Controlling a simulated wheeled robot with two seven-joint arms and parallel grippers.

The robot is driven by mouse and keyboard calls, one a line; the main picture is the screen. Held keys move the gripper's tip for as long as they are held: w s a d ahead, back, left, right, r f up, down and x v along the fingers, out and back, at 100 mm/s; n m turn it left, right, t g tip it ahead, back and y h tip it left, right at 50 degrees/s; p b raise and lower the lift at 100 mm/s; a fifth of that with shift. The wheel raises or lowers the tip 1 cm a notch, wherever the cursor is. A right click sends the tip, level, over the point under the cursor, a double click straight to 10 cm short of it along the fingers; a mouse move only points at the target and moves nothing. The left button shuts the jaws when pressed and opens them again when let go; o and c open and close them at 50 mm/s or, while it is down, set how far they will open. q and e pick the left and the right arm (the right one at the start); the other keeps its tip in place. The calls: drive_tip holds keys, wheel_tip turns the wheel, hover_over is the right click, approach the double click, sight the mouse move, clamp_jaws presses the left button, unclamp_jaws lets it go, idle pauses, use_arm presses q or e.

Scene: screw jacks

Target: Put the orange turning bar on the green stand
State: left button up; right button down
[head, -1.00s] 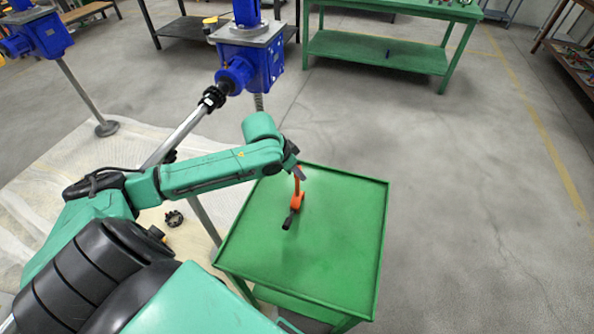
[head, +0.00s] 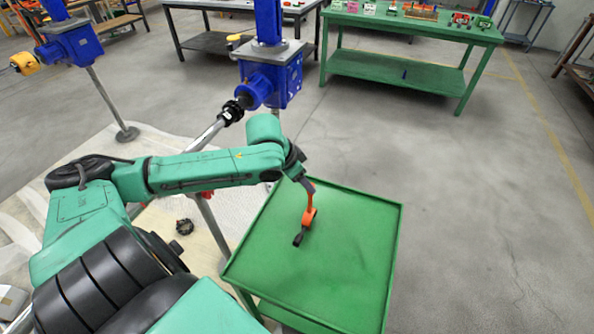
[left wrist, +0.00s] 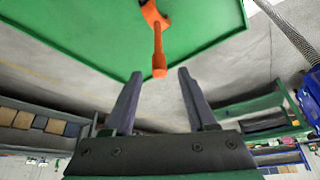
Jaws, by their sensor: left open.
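The orange turning bar (head: 309,216) rests on the flat top of the green stand (head: 345,260), with a black end piece (head: 298,240) toward the front. Its slim orange part points up toward my left gripper (head: 308,184). In the left wrist view the bar (left wrist: 157,45) extends down from the green top (left wrist: 80,35), its free end in line with the gap between my open fingers (left wrist: 159,73). The fingers are apart from the bar on both sides. My right gripper is not in view.
Blue screw jacks (head: 272,75) stand on posts to the left and behind, with a shaft running close behind my left arm. A dark ring-shaped part (head: 184,226) lies on the pale mat. A green workbench (head: 400,70) stands at the back. Floor right of the stand is clear.

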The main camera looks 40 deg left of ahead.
use_arm(q)
drive_tip(key=d+p+v, duration=0.1)
drive_tip(key=p+v, duration=0.2)
drive_tip(key=v, duration=0.3)
drive_tip(key=shift+s+a+r+p, duration=0.2)
drive_tip(key=shift+a+r+p, duration=0.1)
drive_tip(key=shift+a+p, duration=0.15)
drive_tip(key=shift+a, duration=0.1)
